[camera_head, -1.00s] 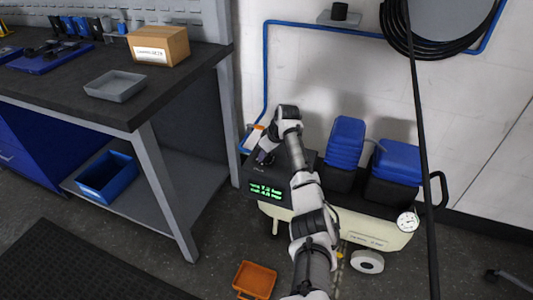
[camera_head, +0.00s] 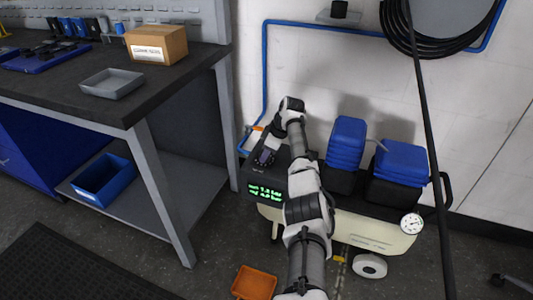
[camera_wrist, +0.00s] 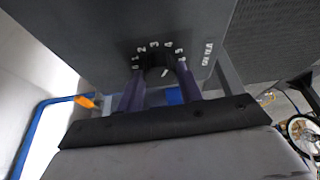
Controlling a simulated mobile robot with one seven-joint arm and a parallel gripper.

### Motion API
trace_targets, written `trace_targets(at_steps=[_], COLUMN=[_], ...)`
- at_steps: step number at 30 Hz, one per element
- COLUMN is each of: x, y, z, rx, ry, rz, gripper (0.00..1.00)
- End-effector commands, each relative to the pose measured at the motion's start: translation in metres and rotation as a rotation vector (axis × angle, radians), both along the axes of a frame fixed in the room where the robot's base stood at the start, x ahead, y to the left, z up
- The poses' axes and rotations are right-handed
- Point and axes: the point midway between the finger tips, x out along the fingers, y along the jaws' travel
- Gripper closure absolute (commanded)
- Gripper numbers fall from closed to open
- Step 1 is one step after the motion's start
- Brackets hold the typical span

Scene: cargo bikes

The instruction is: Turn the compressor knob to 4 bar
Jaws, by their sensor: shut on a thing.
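The compressor (camera_head: 365,228) stands on the floor by the wall, with a dark control box (camera_head: 258,178) at its left end. The box carries a green display (camera_head: 265,193); its small digits are hard to read, though the lower line looks like 4.0 bar. In the wrist view the black knob (camera_wrist: 154,77) sits in an arc of white numbers from 0 to 6. Its white mark slants toward the upper right, around the 4 and 5. My gripper (camera_wrist: 160,80) has its purple fingers on both sides of the knob, shut on it. In the head view my gripper (camera_head: 266,157) is at the box top.
A round gauge (camera_head: 411,223) is on the compressor's right end. Blue ribbed cylinders (camera_head: 346,143) stand on top. A workbench (camera_head: 160,150) is at left, with an orange tray (camera_head: 255,282) on the floor. A black hose (camera_head: 428,120) hangs at right.

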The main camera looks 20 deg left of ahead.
Motion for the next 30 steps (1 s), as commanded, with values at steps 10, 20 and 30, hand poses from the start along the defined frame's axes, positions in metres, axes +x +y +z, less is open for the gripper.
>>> trace_targets(at_steps=[10,20,30], x=[0.000,0.000,0.002], y=[0.001,0.000,-0.021], z=[0.000,0.001,0.053], rx=[0.000,0.000,0.001], ry=[0.000,-0.001,-0.005], rz=[0.000,-0.001,-0.002], gripper=[0.46,0.43,0.43])
